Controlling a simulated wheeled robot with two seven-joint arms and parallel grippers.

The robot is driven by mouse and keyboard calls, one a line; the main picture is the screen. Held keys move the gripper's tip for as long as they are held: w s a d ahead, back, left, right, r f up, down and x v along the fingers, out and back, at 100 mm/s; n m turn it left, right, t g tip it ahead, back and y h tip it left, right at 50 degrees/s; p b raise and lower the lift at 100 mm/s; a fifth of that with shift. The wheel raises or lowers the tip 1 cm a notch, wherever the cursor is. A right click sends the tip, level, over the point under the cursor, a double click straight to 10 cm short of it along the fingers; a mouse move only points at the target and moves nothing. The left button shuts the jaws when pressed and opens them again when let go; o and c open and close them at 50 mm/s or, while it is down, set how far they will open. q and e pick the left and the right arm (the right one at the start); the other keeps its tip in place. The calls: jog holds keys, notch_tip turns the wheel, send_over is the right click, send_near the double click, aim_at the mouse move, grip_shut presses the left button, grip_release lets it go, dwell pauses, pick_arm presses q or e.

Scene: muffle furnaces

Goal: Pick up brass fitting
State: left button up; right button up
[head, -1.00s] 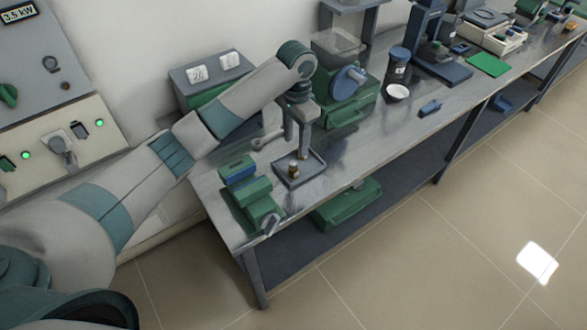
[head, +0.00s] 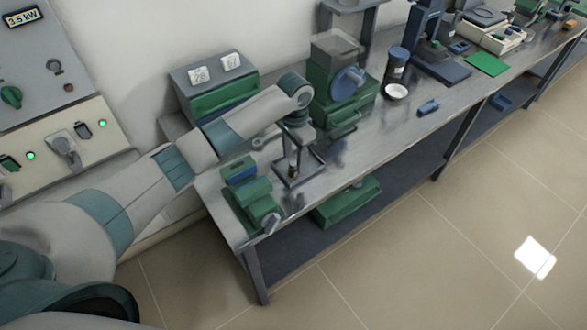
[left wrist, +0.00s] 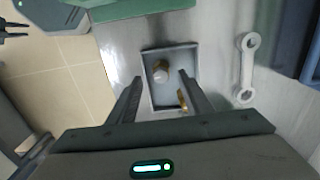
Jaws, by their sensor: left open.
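A small shallow grey tray (head: 307,178) stands on the bench; it also shows in the left wrist view (left wrist: 191,54). I cannot tell for certain which is the brass fitting. My left gripper (head: 291,162) points down over the tray. My right gripper is out of view.
A green vise (head: 255,204) stands left of the tray at the bench's near end. A wrench (left wrist: 245,68) lies beside the tray. A green machine (head: 340,85) and a box with numbered cards (head: 215,85) stand behind. Floor in front is clear.

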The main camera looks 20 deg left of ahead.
aim_at(293, 163)
pick_arm(q)
jog(key=shift+a+f+p, duration=0.15)
jog(key=shift+f+p, duration=0.35)
jog(key=shift+f, duration=1.25)
grip_shut()
